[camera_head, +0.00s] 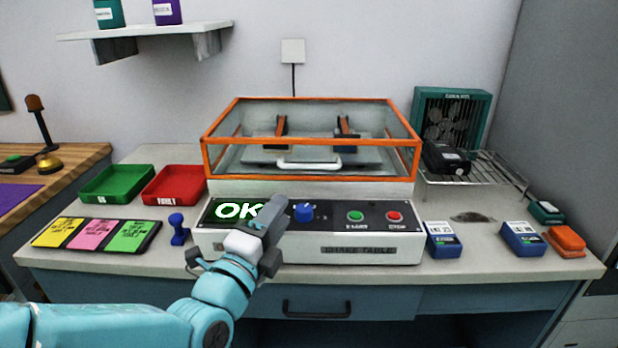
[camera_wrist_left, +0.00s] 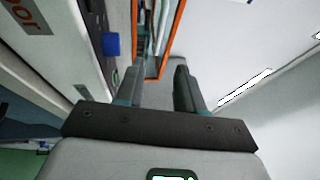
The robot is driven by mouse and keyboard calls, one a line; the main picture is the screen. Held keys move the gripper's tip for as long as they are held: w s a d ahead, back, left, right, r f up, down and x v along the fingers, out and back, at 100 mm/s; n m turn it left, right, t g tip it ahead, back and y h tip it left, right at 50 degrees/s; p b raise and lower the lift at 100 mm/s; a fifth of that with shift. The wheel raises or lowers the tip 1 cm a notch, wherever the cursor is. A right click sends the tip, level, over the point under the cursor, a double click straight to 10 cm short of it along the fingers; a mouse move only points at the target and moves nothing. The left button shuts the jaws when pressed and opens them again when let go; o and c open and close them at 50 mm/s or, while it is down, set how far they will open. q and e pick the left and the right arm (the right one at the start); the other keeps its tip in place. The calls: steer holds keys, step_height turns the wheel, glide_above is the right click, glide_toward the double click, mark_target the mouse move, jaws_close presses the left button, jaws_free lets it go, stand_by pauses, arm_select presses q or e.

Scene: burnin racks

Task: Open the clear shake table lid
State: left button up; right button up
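The clear lid (camera_head: 235,153) with an orange frame is down over the shake table (camera_head: 400,190). A white handle (camera_head: 308,166) shows at the front of the lid. Through the lid I see a grey platform with two upright orange-and-black clamps. My left gripper (camera_head: 272,212) is in front of the control panel, below and left of the handle, and covers part of the panel near the "OK" display. In the left wrist view its two fingers (camera_wrist_left: 158,78) are apart with nothing between them, and the orange frame (camera_wrist_left: 172,45) shows beyond. My right gripper is not in view.
The panel has a blue knob (camera_head: 304,212), a green button (camera_head: 355,216) and a red button (camera_head: 394,216). Green (camera_head: 118,197) and red (camera_head: 175,201) trays stand left. A wire rack (camera_head: 490,170) and blue boxes (camera_head: 443,250) are right. A blue stamp-like object (camera_head: 178,229) stands near my arm.

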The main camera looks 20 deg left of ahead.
mark_target(311, 168)
arm_select(q)
steer(key=p+x, duration=0.1)
steer(key=x, duration=1.2)
steer(key=shift+w, duration=0.35)
jaws_close()
